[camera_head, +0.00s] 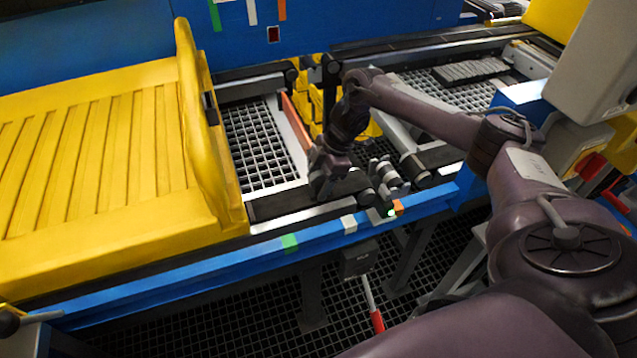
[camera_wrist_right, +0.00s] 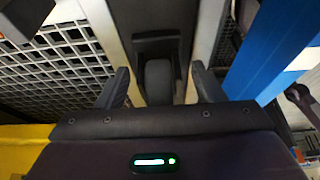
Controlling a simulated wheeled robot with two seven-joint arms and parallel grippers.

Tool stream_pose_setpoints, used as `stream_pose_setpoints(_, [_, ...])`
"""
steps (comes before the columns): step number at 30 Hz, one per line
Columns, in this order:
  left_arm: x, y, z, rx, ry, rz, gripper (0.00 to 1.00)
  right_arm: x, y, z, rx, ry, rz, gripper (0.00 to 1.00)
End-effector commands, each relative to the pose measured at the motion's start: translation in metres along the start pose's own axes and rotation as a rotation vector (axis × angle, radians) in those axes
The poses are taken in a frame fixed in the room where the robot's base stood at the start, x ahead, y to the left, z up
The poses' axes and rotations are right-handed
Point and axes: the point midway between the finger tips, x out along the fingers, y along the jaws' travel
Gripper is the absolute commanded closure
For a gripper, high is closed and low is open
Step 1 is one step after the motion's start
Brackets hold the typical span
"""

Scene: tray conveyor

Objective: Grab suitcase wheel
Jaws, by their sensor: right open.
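My right gripper (camera_head: 322,190) reaches down over the conveyor's near side, just right of the yellow tray. In the right wrist view my right gripper (camera_wrist_right: 160,70) is open, with one finger on each side of a dark rounded piece (camera_wrist_right: 158,78) that looks like a wheel in a dark housing. A gap shows between this piece and each finger. In the head view the gripper hides this spot. I cannot make out a whole suitcase in either view. My left gripper is not in view.
The large yellow ribbed tray (camera_head: 95,150) lies on the conveyor at left, its raised end near my gripper. A blue rail (camera_head: 260,250) runs along the front. A small metal fixture (camera_head: 386,175) stands right of the gripper. Dark grating (camera_head: 255,145) lies behind it.

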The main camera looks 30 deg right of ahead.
Motion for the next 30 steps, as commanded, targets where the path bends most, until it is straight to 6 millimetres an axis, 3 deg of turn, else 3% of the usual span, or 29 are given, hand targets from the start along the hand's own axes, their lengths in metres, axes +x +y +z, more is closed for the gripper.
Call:
stream_pose_setpoints(2, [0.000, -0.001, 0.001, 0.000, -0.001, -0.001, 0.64, 0.000, 0.000, 0.000, 0.000, 0.000, 0.000, 0.38])
stream_pose_setpoints(12, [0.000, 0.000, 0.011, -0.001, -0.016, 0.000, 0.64, 0.000, 0.000, 0.000, -0.001, 0.000, 0.000, 0.81])
stream_pose_setpoints(23, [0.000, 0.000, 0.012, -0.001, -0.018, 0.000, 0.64, -0.005, 0.000, -0.003, -0.002, 0.001, 0.001, 0.82])
stream_pose_setpoints(30, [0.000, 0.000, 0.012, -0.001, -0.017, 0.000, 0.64, -0.036, 0.001, -0.015, -0.004, 0.002, 0.005, 0.82])
